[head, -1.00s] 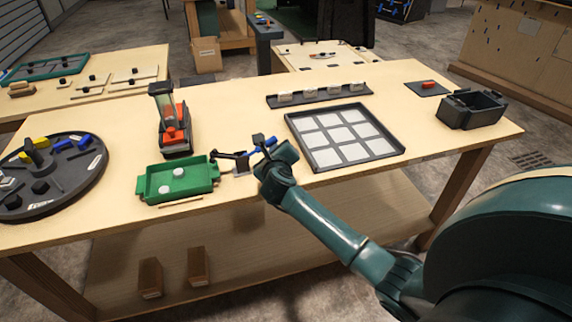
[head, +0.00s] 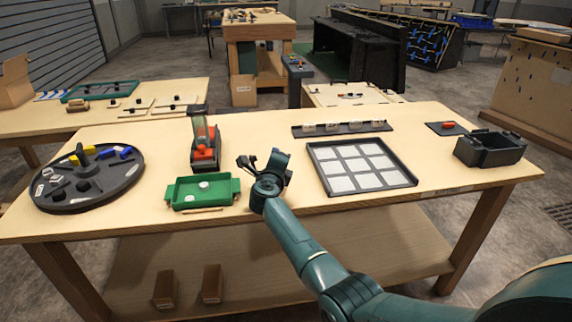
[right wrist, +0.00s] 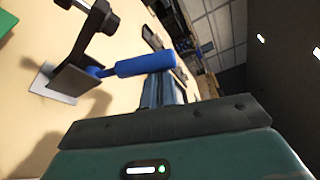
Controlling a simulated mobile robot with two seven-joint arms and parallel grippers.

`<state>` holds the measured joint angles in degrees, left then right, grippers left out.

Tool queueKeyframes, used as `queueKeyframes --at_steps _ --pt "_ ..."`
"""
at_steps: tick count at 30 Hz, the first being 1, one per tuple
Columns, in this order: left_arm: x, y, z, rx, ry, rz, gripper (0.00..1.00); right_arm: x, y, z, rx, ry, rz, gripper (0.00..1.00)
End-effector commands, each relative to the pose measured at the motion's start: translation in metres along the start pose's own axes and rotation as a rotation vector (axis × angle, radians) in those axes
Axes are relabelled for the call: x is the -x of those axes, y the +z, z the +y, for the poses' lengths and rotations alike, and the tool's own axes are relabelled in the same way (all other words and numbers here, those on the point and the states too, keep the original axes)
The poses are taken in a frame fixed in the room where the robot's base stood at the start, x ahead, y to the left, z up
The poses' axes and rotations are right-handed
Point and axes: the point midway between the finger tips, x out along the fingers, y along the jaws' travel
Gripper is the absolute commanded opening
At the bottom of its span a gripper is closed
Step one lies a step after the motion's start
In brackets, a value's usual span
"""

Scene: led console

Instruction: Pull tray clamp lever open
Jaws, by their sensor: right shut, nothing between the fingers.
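The green tray (head: 222,203) sits near the table's front edge in the head view, with a pale disc inside. The dark tray clamp (head: 245,163) stands at its right end, partly hidden by my right gripper (head: 278,160). In the right wrist view the clamp (right wrist: 82,55) stands on a pale plate, and its blue lever handle (right wrist: 145,64) points right, just beyond my right gripper's fingers (right wrist: 162,90). The fingers are shut and empty, close to the handle; I cannot tell whether they touch it. The blue handle is not discernible in the head view. My left gripper is out of view.
A red-and-black device (head: 205,150) stands behind the tray. A round dark turntable (head: 110,190) with small parts is at left. A dark tray (head: 404,180) with pale squares and a black bin (head: 490,150) are at right. Bare tabletop lies between them.

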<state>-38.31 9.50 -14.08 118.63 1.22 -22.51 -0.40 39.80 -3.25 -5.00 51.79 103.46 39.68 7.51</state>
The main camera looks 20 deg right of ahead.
Motion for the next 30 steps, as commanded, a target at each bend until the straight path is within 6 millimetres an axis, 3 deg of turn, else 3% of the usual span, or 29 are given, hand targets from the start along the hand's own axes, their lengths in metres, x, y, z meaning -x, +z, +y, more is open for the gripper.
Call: queueKeyframes --at_steps 12,30 --pt "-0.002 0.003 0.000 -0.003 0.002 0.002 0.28 0.005 0.012 -0.001 0.167 -0.062 0.002 0.00" --pt "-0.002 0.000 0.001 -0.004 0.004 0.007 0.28 0.006 0.015 -0.001 0.186 -0.070 0.000 0.00"
